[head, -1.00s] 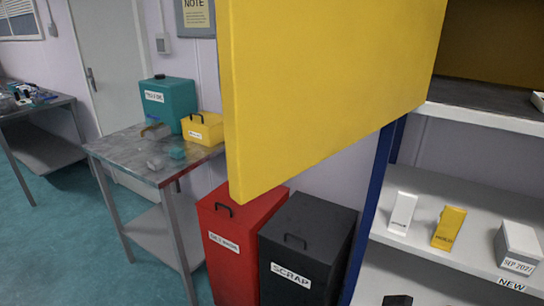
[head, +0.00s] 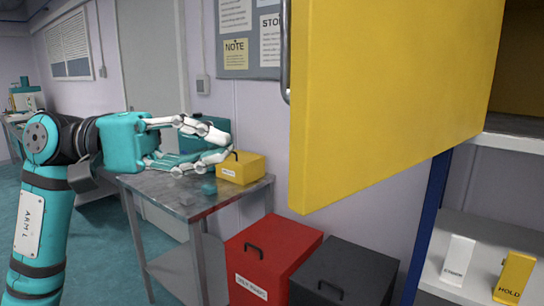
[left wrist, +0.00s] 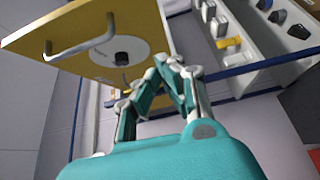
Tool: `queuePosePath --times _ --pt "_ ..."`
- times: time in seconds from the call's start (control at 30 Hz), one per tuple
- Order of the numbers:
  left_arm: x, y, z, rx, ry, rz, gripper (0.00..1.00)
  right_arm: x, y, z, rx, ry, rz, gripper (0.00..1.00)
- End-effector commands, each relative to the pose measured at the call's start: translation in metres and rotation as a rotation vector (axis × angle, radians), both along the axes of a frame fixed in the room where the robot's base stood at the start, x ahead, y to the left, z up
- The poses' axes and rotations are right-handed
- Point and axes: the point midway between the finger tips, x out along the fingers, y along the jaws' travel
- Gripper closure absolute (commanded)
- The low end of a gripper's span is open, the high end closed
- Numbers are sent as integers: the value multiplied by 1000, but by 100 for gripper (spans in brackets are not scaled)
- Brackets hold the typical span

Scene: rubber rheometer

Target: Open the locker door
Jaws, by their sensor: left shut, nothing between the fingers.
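The yellow locker door (head: 395,95) stands swung out from the locker, whose yellow interior shows behind it at the right. Its metal handle (head: 285,50) shows at the door's left edge. In the left wrist view the door's face (left wrist: 75,25) carries the handle (left wrist: 85,48) and a round pale disc with a black knob (left wrist: 121,57). My left gripper (head: 224,148) is shut and empty, left of the door and apart from the handle. My right gripper is not in view.
A metal table (head: 205,205) with a yellow box (head: 240,169) and a teal box stands behind my left gripper. A red bin (head: 270,262) and a black bin (head: 345,275) stand below the door. Shelves with small boxes, including a yellow one (head: 515,278), are at the right.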

Motion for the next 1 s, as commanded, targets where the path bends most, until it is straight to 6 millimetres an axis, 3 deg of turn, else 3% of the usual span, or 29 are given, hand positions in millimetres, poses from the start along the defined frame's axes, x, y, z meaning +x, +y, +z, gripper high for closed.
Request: queuePosePath --times 0.5,0.73,1.0 --pt "-15 -99 5 -4 6 -7 100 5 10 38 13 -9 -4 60" --pt "-36 -115 2 -5 9 -4 100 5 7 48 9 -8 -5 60" --pt "-41 -118 1 -5 9 -2 100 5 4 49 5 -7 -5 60"
